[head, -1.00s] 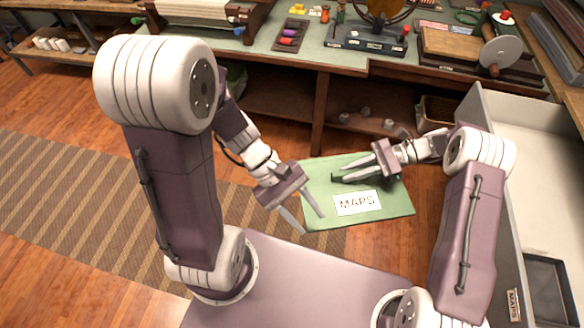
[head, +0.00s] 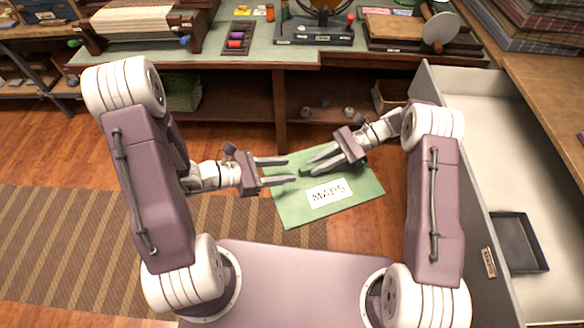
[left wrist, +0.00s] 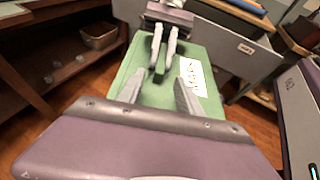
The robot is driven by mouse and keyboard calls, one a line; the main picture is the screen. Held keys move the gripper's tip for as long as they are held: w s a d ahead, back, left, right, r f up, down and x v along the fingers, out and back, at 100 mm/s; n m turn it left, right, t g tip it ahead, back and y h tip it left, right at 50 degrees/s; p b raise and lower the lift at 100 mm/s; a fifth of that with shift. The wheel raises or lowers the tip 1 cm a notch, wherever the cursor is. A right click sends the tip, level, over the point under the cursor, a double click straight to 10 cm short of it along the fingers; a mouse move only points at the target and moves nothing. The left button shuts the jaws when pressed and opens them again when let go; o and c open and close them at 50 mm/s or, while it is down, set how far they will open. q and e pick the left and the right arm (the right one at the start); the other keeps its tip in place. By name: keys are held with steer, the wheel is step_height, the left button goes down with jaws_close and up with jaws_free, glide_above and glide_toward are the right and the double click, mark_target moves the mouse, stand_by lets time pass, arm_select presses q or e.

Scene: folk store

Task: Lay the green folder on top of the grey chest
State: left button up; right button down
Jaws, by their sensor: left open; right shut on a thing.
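The green folder (head: 345,203), with a white MAPS label, hangs flat above the floor in front of me. My right gripper (head: 304,167) is shut on a dark green raised part of it; the left wrist view also shows the folder (left wrist: 205,70) and that grip (left wrist: 158,66). My left gripper (head: 291,170) is open, its fingertips over the folder's left edge; I cannot tell whether they touch it. A large grey open-topped drawer or chest (head: 487,200) with a small label stands at the right. I cannot tell whether it is the task's grey chest.
A small dark tray (head: 520,243) lies inside the grey drawer. A green-topped workbench (head: 262,56) with tools spans the back, with an open shelf below. A stack of flat items (head: 525,22) stands at back right. The striped rug (head: 60,245) at left is clear.

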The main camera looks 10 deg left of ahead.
mark_target(304, 169)
arm_select(q)
steer(key=x, duration=0.4)
steer(key=shift+w+d+f, duration=0.1)
steer(key=shift+w+d, duration=0.05)
steer(key=shift+d, duration=0.1)
jaws_close()
stand_by(1.1)
arm_select(e)
steer(key=c, duration=1.3)
jaws_free()
